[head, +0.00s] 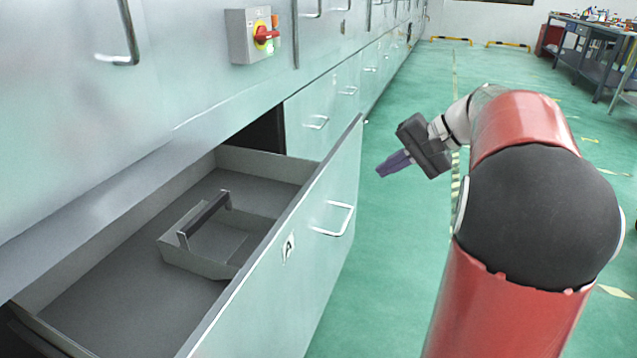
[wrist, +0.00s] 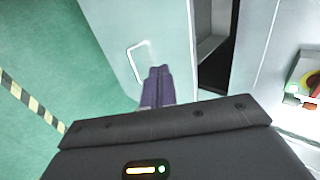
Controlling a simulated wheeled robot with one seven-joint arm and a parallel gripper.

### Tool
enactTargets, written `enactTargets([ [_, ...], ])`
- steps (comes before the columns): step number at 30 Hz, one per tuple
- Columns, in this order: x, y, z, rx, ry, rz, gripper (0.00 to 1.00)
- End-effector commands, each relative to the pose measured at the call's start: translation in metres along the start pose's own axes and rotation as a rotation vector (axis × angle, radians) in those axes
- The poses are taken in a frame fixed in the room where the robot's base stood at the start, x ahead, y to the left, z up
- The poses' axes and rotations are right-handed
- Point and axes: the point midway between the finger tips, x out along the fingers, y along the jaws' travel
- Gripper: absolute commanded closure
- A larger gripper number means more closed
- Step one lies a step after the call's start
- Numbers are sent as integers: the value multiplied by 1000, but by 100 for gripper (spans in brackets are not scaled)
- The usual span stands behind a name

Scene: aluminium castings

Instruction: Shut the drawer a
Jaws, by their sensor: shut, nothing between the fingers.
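Drawer a (head: 289,262) stands pulled well out of the cabinet row, its pale front marked with a letter A. Its wire handle (head: 335,218) is on the outer face, and it also shows in the wrist view (wrist: 137,62). A grey open carrier with a dark handle (head: 205,240) lies inside the drawer. My gripper (head: 380,171) is shut and empty, out in front of the drawer front and apart from it in the head view. In the wrist view its purple fingers (wrist: 160,72) overlap the drawer front near the handle; contact cannot be told.
A grey switch box with a red knob (head: 252,36) sits on the cabinet face above. Other closed drawers (head: 318,123) continue behind. The green floor (head: 395,255) beside the drawer is clear. A workbench (head: 590,42) stands at the far right.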

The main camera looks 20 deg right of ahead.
Motion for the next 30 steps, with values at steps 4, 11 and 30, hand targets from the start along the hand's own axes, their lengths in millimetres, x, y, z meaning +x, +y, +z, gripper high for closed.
enactTargets([
  [4, 8, 0, -3, 3, -1, -10, 100],
  [11, 51, 0, -2, 2, -5, -7, 100],
  [30, 128, -28, -3, 3, 1, -6, 100],
])
